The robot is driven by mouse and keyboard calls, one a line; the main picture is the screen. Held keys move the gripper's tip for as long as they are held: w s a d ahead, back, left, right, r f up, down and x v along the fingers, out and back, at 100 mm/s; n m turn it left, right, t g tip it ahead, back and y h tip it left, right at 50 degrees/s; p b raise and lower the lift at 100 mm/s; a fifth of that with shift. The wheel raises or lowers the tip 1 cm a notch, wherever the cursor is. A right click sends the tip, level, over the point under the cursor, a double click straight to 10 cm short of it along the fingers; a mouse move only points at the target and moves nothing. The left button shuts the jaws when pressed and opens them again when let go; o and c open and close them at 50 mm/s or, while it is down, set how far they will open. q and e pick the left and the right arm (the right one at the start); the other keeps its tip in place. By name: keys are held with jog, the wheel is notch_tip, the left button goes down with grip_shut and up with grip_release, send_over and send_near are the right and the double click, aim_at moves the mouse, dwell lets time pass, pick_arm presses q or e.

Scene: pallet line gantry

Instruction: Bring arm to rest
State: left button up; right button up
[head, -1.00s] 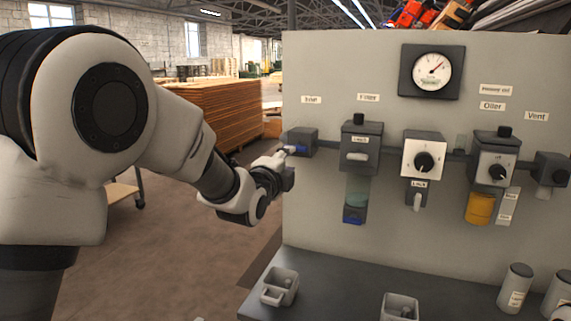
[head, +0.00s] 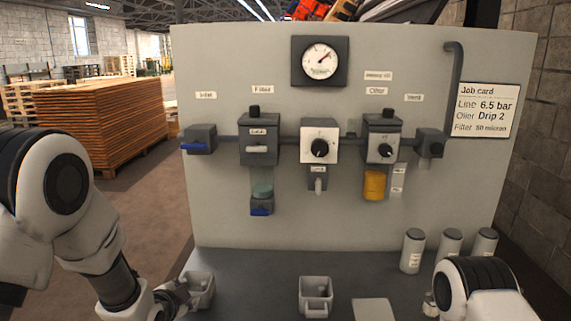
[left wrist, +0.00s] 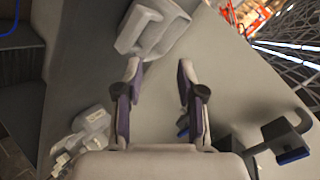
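My left arm comes in from the left in the head view. Its gripper (head: 178,296) is low by the bench, beside the left grey cup (head: 203,288), and partly hidden by the arm. In the left wrist view the left gripper (left wrist: 158,85) has two separate fingers with nothing between them. It is apart from the inlet valve (head: 199,140), whose blue handle lies level. My right arm shows only as a rounded link at the lower right of the head view; its gripper is not seen.
The upright panel (head: 220,75) carries a gauge (head: 320,61), filter (head: 259,145), regulator (head: 319,142), oiler (head: 382,140) and job card (head: 486,110). A second cup (head: 316,294) and several grey cylinders (head: 412,250) stand on the bench (head: 255,268). Planks (head: 105,120) are stacked behind left.

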pick_arm(q)
jog(key=s+f+n+g, duration=0.35)
jog(key=s+f, duration=0.55)
jog(key=f, duration=0.3)
jog(key=s+f+n+g, duration=0.4)
jog(key=s+f, duration=0.3)
jog(key=s, duration=0.7)
jog(key=s+a+f+n+g, duration=0.1)
jog(key=s+f+n+g, duration=0.3)
jog(key=s, duration=1)
notch_tip(320, 180, down, 3)
jog(key=shift+s+f+n, duration=0.15)
jog(key=shift+f+n, duration=0.05)
jog(key=shift+n, duration=0.15)
